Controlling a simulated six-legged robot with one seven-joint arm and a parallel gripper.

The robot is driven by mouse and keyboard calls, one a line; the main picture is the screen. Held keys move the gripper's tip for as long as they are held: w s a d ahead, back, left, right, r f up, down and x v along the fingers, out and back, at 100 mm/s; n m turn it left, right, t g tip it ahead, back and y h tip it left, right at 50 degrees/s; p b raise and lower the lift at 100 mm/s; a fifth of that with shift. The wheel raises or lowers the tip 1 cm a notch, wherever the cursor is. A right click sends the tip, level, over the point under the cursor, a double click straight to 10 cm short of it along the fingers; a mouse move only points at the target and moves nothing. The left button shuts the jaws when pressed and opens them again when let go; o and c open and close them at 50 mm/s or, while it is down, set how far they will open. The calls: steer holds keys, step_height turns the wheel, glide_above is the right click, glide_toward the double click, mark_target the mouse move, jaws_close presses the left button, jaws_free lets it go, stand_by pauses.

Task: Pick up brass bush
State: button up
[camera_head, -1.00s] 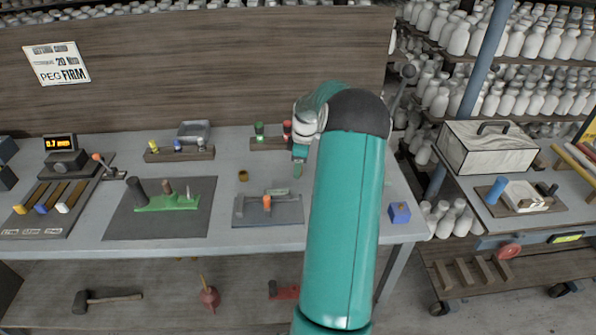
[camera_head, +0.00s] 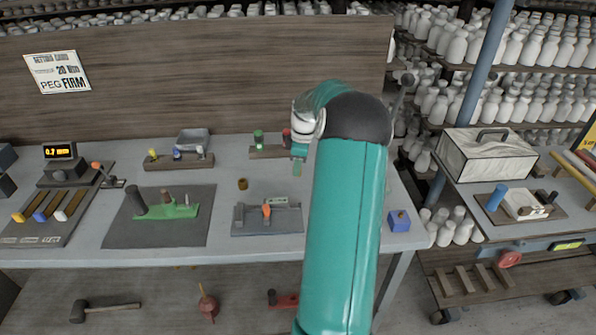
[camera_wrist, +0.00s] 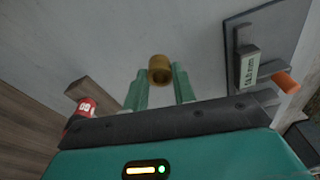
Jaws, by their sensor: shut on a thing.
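The brass bush (camera_head: 243,184) is a short gold-brown cylinder. In the head view it stands upright on the grey bench, behind the grey plate with the orange peg. My gripper (camera_head: 297,172) shows to the right of the bush there, with a clear gap between them and no brass visible at its tip. In the wrist view the bush (camera_wrist: 159,68) appears in line with the gap between the two green fingers of my gripper (camera_wrist: 160,75). The fingers show on either side of it. Whether they touch it cannot be seen.
The grey plate (camera_head: 250,229) with an orange peg (camera_head: 267,210) lies in front of the bush. A dark mat (camera_head: 125,232) with a green fixture is at left. A blue block (camera_head: 399,221) is at right.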

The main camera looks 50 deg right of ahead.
steer(key=s+a+r, duration=0.7)
steer(key=a+r, duration=0.2)
steer(key=a, duration=0.2)
steer(key=shift+a, duration=0.3)
